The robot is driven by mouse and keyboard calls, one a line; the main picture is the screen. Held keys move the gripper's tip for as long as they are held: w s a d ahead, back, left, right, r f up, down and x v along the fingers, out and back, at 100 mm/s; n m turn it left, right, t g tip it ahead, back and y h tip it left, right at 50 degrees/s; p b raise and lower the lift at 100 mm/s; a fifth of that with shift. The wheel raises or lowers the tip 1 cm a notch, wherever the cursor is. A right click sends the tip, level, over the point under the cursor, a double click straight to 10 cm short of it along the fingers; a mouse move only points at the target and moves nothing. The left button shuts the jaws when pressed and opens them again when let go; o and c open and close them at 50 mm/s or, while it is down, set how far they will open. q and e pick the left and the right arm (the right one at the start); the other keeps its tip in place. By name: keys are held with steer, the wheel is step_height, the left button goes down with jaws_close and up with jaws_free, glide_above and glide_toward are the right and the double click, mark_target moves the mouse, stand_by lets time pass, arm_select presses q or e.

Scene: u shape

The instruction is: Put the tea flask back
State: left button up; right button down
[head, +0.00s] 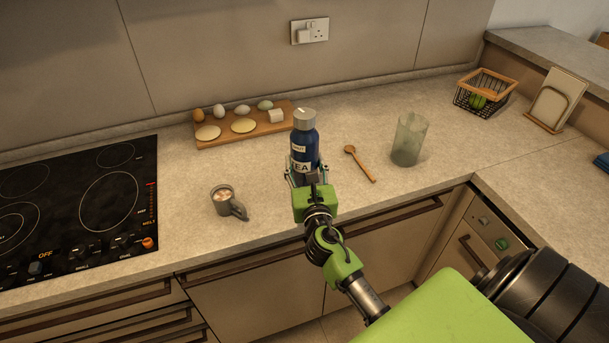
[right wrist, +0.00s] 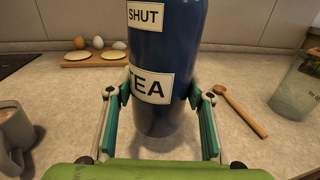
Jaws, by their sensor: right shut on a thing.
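The tea flask (head: 304,141) is a dark blue bottle with a grey cap and white labels. It stands upright at the counter, in front of the wooden board. In the right wrist view the flask (right wrist: 165,60) fills the middle, with labels reading "SHUT" and "TEA". My right gripper (head: 305,177) is shut on the flask, one finger on each side of its lower body. The same gripper shows in the right wrist view (right wrist: 162,108). I cannot tell whether the flask's base touches the counter. My left gripper is not in view.
A grey mug (head: 228,202) stands left of the flask, a wooden spoon (head: 360,164) and a glass jar (head: 409,140) right. A board (head: 222,137) with eggs is behind. The hob (head: 82,200) is far left, a wire basket (head: 484,92) far right. Counter between hob and mug is clear.

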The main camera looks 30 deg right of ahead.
steer(key=shift+w+d+f, duration=0.25)
steer(key=shift+w+f, duration=0.15)
steer(key=shift+w+f+b, duration=0.2)
steer(key=shift+f+b, duration=0.65)
steer(key=shift+f, duration=0.85)
steer(key=shift+d+f, duration=0.1)
steer(key=c, duration=1.4)
jaws_free()
steer(key=shift+s+f, duration=0.1)
steer(key=shift+f, duration=0.15)
steer(key=shift+c, duration=0.2)
steer(key=o, duration=0.4)
steer(key=shift+r, duration=0.1)
steer(key=shift+s+r, duration=0.1)
steer(key=shift+r, duration=0.05)
